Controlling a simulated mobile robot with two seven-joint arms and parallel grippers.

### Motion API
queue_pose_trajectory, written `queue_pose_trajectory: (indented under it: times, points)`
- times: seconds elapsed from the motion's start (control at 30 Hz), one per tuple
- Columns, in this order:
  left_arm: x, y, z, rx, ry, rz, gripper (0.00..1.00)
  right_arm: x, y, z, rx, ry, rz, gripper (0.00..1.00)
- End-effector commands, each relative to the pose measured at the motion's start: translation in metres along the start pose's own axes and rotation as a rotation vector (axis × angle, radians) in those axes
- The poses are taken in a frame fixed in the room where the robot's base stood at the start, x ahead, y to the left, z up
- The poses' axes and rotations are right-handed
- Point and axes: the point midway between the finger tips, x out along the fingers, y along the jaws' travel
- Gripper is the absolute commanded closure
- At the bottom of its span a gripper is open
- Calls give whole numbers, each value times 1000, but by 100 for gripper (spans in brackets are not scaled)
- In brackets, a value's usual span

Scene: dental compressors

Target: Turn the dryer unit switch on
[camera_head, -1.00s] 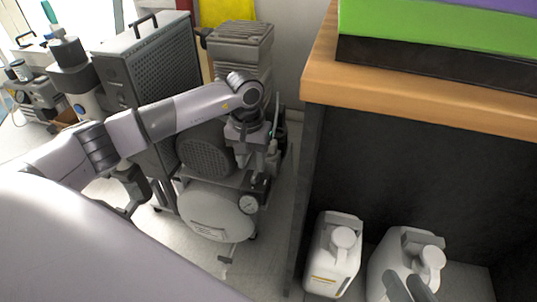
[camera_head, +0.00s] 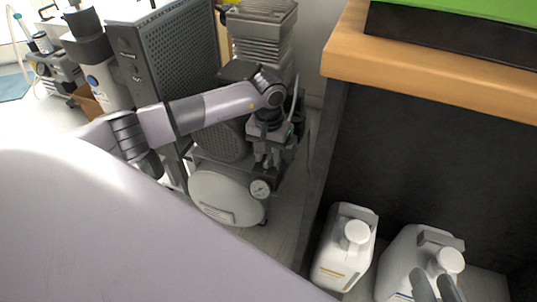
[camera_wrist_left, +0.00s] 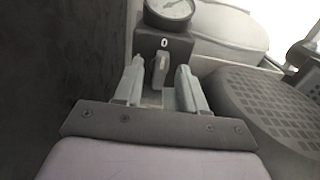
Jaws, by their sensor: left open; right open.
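The switch (camera_wrist_left: 160,66) shows in the left wrist view as a small grey lever on a dark box (camera_wrist_left: 178,46) marked "0", below a round gauge (camera_wrist_left: 170,8). My left gripper (camera_head: 268,163) is open, and its fingers (camera_wrist_left: 160,88) stand either side of the lever. I cannot tell whether they touch it. In the head view the gripper points down above the gauge (camera_head: 260,188) on the white tank (camera_head: 215,195), and it hides the switch. My right gripper (camera_head: 437,288) is open and empty at the bottom right, in front of a white jug.
A tall grey perforated cabinet (camera_head: 180,50) stands left of the ribbed compressor head (camera_head: 262,35). A wooden-topped counter (camera_head: 430,75) with a dark side closes off the right. White jugs (camera_head: 345,250) (camera_head: 400,260) stand below it. A strip of floor (camera_head: 285,230) lies between tank and counter.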

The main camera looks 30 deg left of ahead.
Motion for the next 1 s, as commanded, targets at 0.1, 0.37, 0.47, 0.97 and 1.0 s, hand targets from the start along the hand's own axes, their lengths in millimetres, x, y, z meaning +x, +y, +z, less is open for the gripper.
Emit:
queue_pose_trajectory:
  times: [0.1, 0.37, 0.47, 0.97, 1.0]
  points:
    - [0, 0, 0, 0, 0, 0, 63, 0, 0, 1, 1, -2, 0, 57]
    - [0, 0, 0, 0, 0, 0, 100, 0, 0, 2, 3, -5, -1, 57]
    - [-1, 0, 0, -5, 0, 0, 100, 0, 0, 2, 4, -7, -1, 57]
    - [-2, 0, 0, -263, 0, -1, 100, 1, -4, 0, 32, -29, -17, 57]
    - [-2, 0, 0, -300, 0, 0, 100, 2, -5, 0, 38, -31, -20, 57]
